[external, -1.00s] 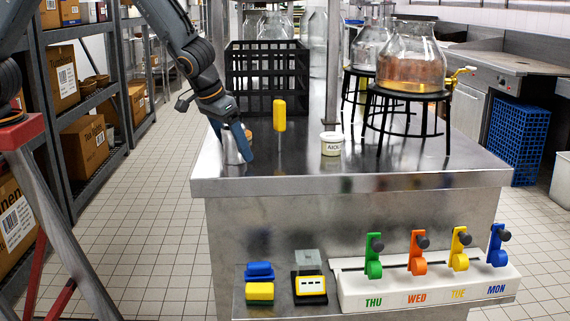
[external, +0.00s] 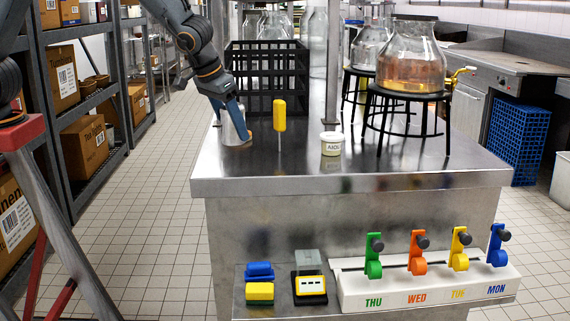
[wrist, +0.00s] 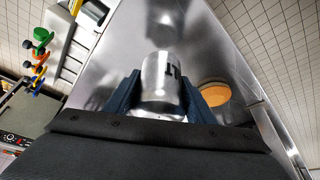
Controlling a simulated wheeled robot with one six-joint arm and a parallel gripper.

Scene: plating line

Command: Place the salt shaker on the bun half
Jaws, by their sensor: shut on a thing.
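The salt shaker (external: 235,130) is a silvery metal cylinder with dark lettering, upright in the external view. My gripper (external: 231,108) is shut on it, with blue fingers on either side. In the wrist view the shaker (wrist: 162,82) sits between the two fingers (wrist: 161,97). The bun half (wrist: 213,94) is a tan-orange disc on the steel counter, to the right of the shaker in the wrist view. In the external view only a brown edge of the bun half (external: 249,138) shows beside the shaker. I cannot tell whether the shaker touches the counter.
A yellow-handled tool (external: 279,117) stands upright just right of the shaker. An aioli tub (external: 331,143) is further right on the counter (external: 350,180). A black crate (external: 266,75) stands behind. Glass jars on black stools (external: 405,93) are at the right. The front counter area is clear.

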